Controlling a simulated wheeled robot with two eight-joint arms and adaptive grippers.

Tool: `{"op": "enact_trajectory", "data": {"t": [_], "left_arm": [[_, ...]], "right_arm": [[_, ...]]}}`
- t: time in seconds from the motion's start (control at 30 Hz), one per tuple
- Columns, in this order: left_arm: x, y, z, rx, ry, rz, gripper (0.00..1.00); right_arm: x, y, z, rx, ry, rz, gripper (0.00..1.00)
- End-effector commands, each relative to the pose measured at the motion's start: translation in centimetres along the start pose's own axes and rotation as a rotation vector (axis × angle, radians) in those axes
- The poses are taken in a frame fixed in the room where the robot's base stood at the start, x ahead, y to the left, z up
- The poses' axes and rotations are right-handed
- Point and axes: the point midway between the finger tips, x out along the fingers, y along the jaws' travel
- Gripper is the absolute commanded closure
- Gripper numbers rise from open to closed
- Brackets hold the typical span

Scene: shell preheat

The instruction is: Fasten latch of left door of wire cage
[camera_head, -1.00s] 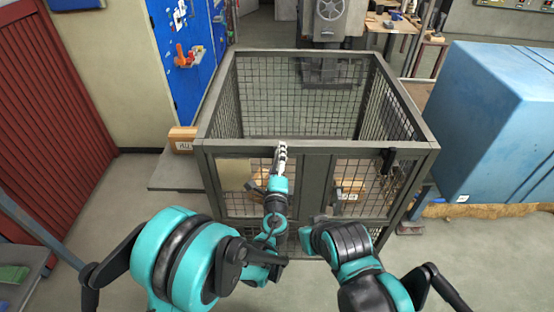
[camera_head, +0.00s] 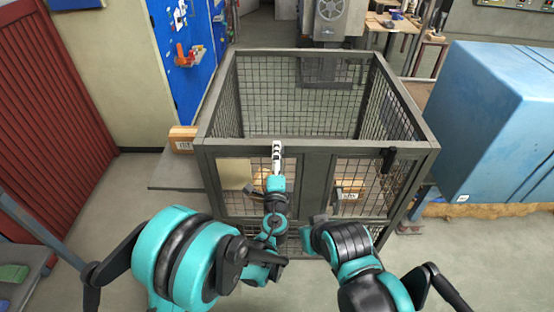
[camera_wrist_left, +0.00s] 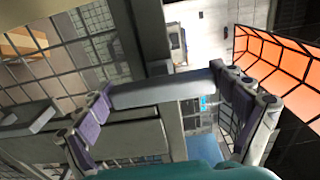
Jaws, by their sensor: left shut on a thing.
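The grey wire cage (camera_head: 225,147) stands in front of me, with its left door (camera_head: 235,176) on the front side. My left gripper (camera_head: 277,150) is upright at the inner side of that door, just below the front top rail. In the left wrist view its two fingers (camera_wrist_left: 170,108) stand wide apart with a grey bar (camera_wrist_left: 170,91) between them. The bar appears to be the left door's latch; in the head view the gripper hides it. A black latch (camera_head: 388,160) shows on the right door (camera_head: 350,168).
Boxes (camera_head: 350,187) show behind the cage's front mesh. Another box (camera_head: 182,138) sits on a grey shelf (camera_head: 172,173) left of the cage. A large blue cabinet (camera_head: 500,120) stands on the right. Orange panels behind black bars (camera_wrist_left: 280,60) show in the wrist view.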

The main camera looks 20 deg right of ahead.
Motion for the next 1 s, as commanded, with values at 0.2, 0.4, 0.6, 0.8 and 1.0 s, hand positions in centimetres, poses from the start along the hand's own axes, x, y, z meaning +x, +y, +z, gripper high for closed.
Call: {"op": "enact_trajectory", "data": {"t": [0.2,0.4,0.6,0.8,1.0], "left_arm": [[0.0,0.0,0.0,-0.003,0.0,0.001,0.0],[-0.1,0.0,0.0,-0.002,0.0,0.001,0.0],[-2.7,0.0,-0.1,-0.002,0.002,0.001,0.0],[-6.0,0.0,-0.1,-0.003,0.001,0.001,0.0],[-7.5,0.1,0.0,-0.003,0.001,0.001,0.0]], "right_arm": [[0.0,0.0,0.0,0.0,0.0,0.0,1.0],[0.0,0.0,0.0,0.0,0.0,0.0,1.0],[0.0,0.0,0.0,0.0,0.0,0.0,1.0],[0.0,0.0,0.0,0.0,0.0,0.0,1.0],[0.0,0.0,0.0,0.0,0.0,0.0,1.0]]}}
